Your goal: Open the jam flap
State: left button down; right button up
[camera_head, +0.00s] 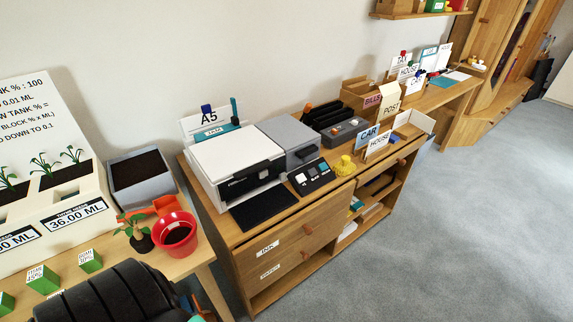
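A white and black printer (238,163) stands on the wooden cabinet at the centre. A teal strip (212,131) behind its top bears small lettering that seems to read JAM. It sits below a white A5 card (203,121). I cannot tell from here whether the strip is the flap itself or whether any flap is open. Neither of my grippers is in view. A black ribbed shape at the bottom left is probably part of my own arm.
The wooden cabinet (281,249) has labelled drawers. A grey machine (287,141), a button panel (312,177) and a yellow object (343,165) stand right of the printer. A red pot (174,236) and a grey planter (141,178) are on the left table. Open floor (455,210) lies at right.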

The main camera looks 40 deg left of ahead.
aim_at(234, 124)
jog(key=u, duration=1.7)
